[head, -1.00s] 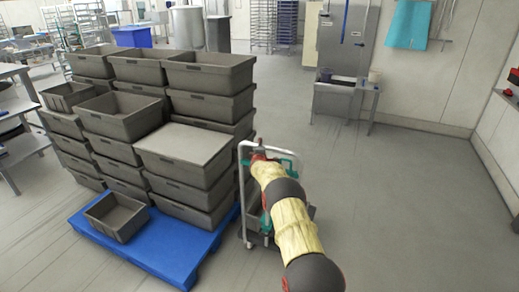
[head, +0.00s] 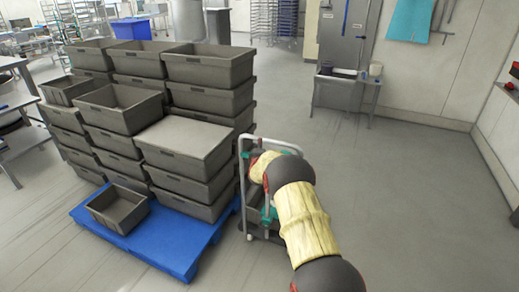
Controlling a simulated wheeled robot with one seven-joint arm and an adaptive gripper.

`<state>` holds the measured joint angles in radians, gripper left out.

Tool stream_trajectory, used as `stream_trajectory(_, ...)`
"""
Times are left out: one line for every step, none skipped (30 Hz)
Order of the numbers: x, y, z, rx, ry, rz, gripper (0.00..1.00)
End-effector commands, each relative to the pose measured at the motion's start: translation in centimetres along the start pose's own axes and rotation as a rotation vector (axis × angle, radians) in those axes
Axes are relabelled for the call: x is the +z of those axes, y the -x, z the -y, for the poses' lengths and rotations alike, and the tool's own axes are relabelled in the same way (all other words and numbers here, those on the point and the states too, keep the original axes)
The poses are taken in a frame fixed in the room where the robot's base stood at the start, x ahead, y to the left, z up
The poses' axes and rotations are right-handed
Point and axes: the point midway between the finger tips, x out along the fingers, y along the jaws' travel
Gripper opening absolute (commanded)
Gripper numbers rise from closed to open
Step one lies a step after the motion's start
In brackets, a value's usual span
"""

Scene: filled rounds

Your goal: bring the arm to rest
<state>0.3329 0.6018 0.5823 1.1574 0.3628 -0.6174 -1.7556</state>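My arm (head: 305,222), yellow-sleeved with dark joints, reaches forward from the bottom of the head view. Its far end bends down over a wheeled trolley with a pale tubular frame and teal fittings (head: 270,215). My gripper is hidden behind the arm's far links, so its fingers and anything in them cannot be seen. Whether the arm touches the trolley cannot be told.
Several grey crates (head: 186,146) stand stacked on a blue pallet (head: 172,258) left of the trolley. One small open crate (head: 118,208) sits at the pallet's front. A sink (head: 335,90) stands by the back wall. The floor to the right is clear.

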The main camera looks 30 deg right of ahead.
Motion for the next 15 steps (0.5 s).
stream_trajectory(0.0,0.32,0.06,-0.001,0.0,0.0,0.38)
stream_trajectory(0.01,0.44,0.06,-0.001,0.0,0.0,0.38)
stream_trajectory(0.01,0.57,0.05,0.0,0.0,0.0,0.38)
stream_trajectory(0.02,0.64,0.04,0.0,0.0,0.0,0.38)
stream_trajectory(0.02,0.69,0.04,0.0,0.0,0.0,0.38)
stream_trajectory(0.03,0.73,0.04,0.0,0.0,0.0,0.38)
stream_trajectory(0.03,0.74,0.04,0.0,0.0,0.0,0.38)
stream_trajectory(0.03,0.74,0.05,0.0,0.0,0.0,0.38)
stream_trajectory(0.03,0.73,0.05,0.0,0.001,0.0,0.38)
stream_trajectory(0.03,0.73,0.05,0.0,0.001,0.0,0.38)
stream_trajectory(0.03,0.72,0.05,0.0,0.001,0.0,0.38)
stream_trajectory(0.03,0.72,0.05,0.0,0.001,0.0,0.38)
stream_trajectory(0.03,0.71,0.05,0.0,0.001,0.0,0.38)
stream_trajectory(0.03,0.71,0.05,0.0,0.001,0.0,0.38)
stream_trajectory(0.03,0.71,0.04,0.0,0.001,0.0,0.38)
